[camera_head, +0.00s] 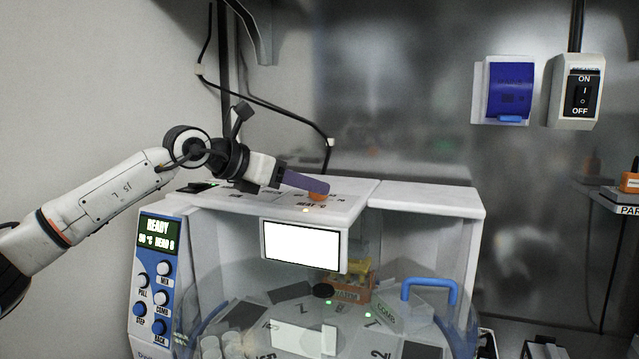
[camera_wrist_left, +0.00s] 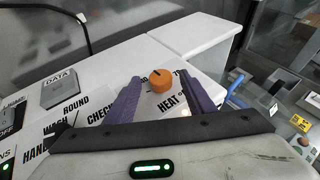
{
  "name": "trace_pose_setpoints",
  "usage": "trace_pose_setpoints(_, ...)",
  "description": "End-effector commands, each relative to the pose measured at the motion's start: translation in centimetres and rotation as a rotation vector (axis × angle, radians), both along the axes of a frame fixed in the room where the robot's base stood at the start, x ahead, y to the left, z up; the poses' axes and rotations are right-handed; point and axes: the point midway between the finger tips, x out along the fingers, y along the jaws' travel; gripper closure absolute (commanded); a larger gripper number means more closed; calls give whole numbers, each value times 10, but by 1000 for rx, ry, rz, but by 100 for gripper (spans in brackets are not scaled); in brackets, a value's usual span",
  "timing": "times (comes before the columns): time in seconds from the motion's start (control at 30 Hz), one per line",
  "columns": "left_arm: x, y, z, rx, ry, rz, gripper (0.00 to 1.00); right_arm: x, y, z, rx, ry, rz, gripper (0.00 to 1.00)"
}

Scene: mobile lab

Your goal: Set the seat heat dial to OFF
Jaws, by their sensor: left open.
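The seat heat dial (camera_wrist_left: 160,80) is an orange round knob with a dark pointer line, on the white top of the machine, beside lettering that reads HEAT. The pointer line tilts toward the upper left in the left wrist view. The marks around the dial are partly hidden or too small to read. In the head view only a bit of the orange dial (camera_head: 317,198) shows under the purple fingers. My left gripper (camera_head: 322,189) is open, its fingers on either side of the dial; I cannot tell whether they touch it. My right gripper is not in view.
The white machine (camera_head: 430,200) has a lit screen (camera_head: 301,246) and a blue control panel (camera_head: 155,285) reading READY. A DATA button box (camera_wrist_left: 62,88) sits left of the dial. A clear domed carousel with a blue handle (camera_head: 430,285) is below. An ON/OFF switch (camera_head: 579,95) is on the wall.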

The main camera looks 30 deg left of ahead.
Motion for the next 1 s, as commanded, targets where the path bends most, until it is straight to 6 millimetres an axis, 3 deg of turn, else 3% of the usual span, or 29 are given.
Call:
trace_pose_setpoints(0.23,30,-9,-12,0,0,0,51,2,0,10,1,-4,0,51)
trace_pose_setpoints(0.6,36,-10,-15,0,-1,0,51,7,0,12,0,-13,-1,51)
trace_pose_setpoints(0.87,35,-10,-15,0,-1,0,92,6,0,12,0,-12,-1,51)
trace_pose_setpoints(1.0,35,-10,-16,0,-1,3,92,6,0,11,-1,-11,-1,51)
